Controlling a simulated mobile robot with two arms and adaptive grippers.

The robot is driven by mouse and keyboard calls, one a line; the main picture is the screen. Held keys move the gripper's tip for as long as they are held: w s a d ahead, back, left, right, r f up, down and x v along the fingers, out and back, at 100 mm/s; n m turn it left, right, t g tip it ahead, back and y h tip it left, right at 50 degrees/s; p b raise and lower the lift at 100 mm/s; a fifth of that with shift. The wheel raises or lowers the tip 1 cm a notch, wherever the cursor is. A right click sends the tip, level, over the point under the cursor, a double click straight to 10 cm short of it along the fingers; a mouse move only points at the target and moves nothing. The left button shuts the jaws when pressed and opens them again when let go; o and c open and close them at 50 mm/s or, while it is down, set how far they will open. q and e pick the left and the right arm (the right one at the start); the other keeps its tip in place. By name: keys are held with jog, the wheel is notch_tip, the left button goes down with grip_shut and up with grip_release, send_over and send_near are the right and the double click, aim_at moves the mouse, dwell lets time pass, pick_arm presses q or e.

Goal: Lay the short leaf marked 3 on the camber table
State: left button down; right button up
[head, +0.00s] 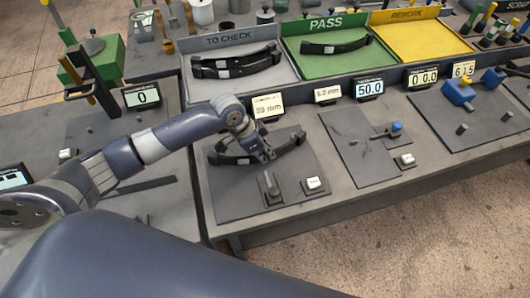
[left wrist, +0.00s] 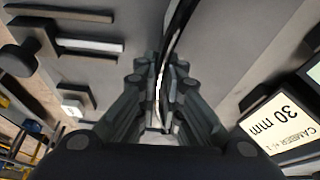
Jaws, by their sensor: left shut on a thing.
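My left gripper (head: 266,154) is shut on a dark curved leaf (head: 288,146) with a pale patch near its left end. The leaf is over the camber table (head: 232,195), a dark plate behind which a "30 mm" sign (head: 268,106) stands. I cannot tell whether it touches the plate, and no number is readable on it. In the left wrist view the leaf (left wrist: 178,32) shows edge-on between the fingers (left wrist: 163,85), and the camber sign (left wrist: 285,122) is at right. My right gripper is not in view.
A small post (head: 270,187) and a white button block (head: 313,185) stand at the plate's front. Behind are the grey TO CHECK tray (head: 215,42) with dark leaves, the green PASS tray (head: 350,66) with one leaf, and the empty yellow tray (head: 420,40). Other stations lie right.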

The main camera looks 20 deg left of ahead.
pick_arm(q)
jog(key=shift+w+f, duration=0.1)
jog(key=shift+w, duration=0.1)
dwell(0.4)
jog(key=c, duration=1.8)
grip_release()
jog(key=o, duration=0.6)
jog(key=shift+s+f, duration=0.2)
notch_tip(320, 180, up, 8)
jog(key=p, duration=0.8)
jog(key=shift+r, duration=0.15)
